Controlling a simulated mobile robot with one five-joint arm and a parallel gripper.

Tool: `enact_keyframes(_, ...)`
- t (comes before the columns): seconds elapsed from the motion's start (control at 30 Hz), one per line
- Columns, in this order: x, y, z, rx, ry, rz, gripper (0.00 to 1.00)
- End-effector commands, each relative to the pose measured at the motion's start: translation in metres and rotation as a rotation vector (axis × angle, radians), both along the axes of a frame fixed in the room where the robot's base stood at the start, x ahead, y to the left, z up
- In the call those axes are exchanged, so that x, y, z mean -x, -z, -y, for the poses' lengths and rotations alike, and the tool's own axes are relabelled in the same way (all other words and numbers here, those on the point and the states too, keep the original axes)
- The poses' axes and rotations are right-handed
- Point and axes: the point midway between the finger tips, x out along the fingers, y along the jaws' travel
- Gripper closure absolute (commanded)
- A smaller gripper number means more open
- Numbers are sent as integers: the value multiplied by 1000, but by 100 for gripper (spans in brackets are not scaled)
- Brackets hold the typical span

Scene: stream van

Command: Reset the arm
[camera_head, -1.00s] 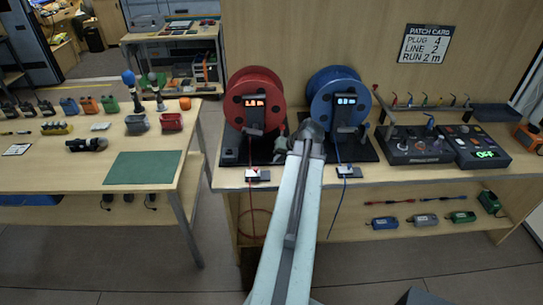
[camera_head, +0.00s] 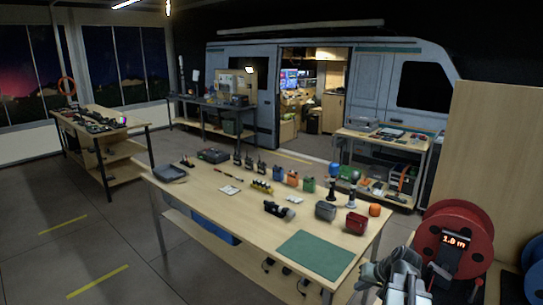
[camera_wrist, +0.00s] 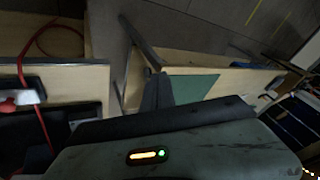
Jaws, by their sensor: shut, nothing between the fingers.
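My arm (camera_head: 398,272) shows at the bottom right of the head view, drawn in low, just left of the red cable reel (camera_head: 452,240). In the wrist view my gripper (camera_wrist: 157,76) points away past the grey wrist housing, which carries an orange bar and a green light. Its dark fingers are together with nothing between them. The fingertips appear in front of the gap by the green mat's table, and I cannot tell their exact distance from it.
The wooden table (camera_head: 240,205) with a green mat (camera_head: 315,256) and several small devices stands left of my arm. The reel's display reads about 1.8 m. A red cable (camera_wrist: 42,125) hangs at the left in the wrist view. Open floor (camera_head: 60,200) lies at the left.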

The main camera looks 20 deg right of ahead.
Motion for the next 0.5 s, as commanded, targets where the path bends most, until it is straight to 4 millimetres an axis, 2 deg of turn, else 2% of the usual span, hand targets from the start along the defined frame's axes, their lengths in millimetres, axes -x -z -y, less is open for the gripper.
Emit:
enact_keyframes(0.03, -22, 2, -45, 6, -85, -18, 100)
enact_keyframes(0.07, -31, 4, -71, 12, -132, -32, 100)
enact_keyframes(0.1, -42, 6, -105, 21, -193, -50, 100)
enact_keyframes(0.17, -54, 10, -156, 37, -284, -82, 100)
enact_keyframes(0.2, -58, 13, -191, 50, -344, -106, 100)
enact_keyframes(0.3, -59, 20, -269, 90, -477, -172, 100)
enact_keyframes(0.4, -48, 26, -327, 138, -574, -238, 100)
enact_keyframes(0.5, -32, 30, -362, 191, -627, -308, 100)
